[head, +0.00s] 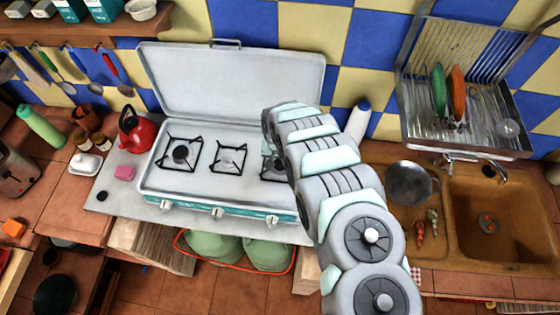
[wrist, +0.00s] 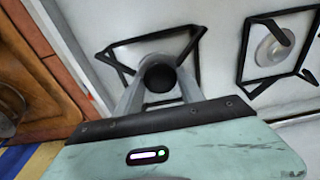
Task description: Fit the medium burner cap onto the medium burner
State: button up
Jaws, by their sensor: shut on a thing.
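My gripper (wrist: 159,84) shows in the wrist view with its two grey fingers on either side of a round black burner cap (wrist: 158,76), shut on it. The cap is inside the black grate of the right-hand burner (wrist: 118,62). I cannot tell whether it rests on the burner or is held just above it.
The left burner (head: 181,153) carries a black cap. A small black disc (head: 102,196) lies on the counter left of the stove (head: 210,189). The stove lid (head: 232,82) is raised behind.

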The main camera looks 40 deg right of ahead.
dwell(0.8)
jog(key=o, duration=1.5)
jog(key=shift+s+a+r, duration=0.15)
jog(key=shift+r, duration=1.6)
jog(key=shift+s+a+r, duration=0.1)
jog(key=shift+a+r, duration=0.05)
jog(key=shift+r, duration=1.65)
jog(key=shift+s+a+r, duration=0.15)
jog(key=shift+r, duration=1.6)
